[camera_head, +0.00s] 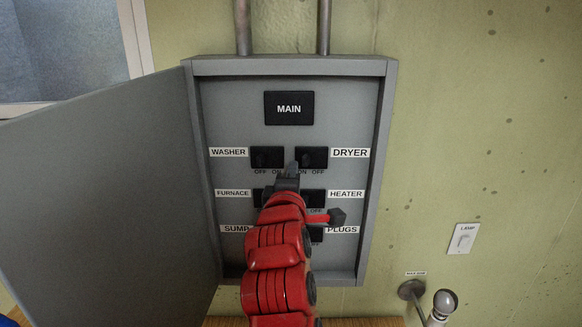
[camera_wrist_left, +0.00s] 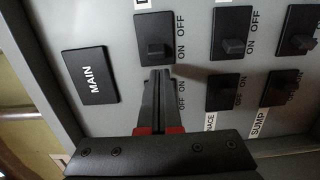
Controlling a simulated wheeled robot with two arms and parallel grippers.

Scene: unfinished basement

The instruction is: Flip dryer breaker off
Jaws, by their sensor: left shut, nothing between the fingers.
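The dryer breaker (camera_head: 314,155) is a black switch at the upper right of the grey panel, left of its DRYER label (camera_head: 350,153). ON is printed below its left side and OFF below its right. In the left wrist view the dryer breaker (camera_wrist_left: 155,30) shows at the top, with its lever toward the ON side. My left gripper (camera_head: 292,168) is shut and empty. Its tips are between the washer breaker (camera_head: 267,157) and the dryer breaker, close to the dryer lever; I cannot tell whether they touch. My right gripper is not in view.
The panel door (camera_head: 95,200) stands open to the left. The MAIN block (camera_head: 289,108) is above. Furnace, heater, sump and plugs breakers are below, partly hidden by my red left arm. A lamp switch (camera_head: 463,239) and a bulb fixture (camera_head: 443,303) are at right.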

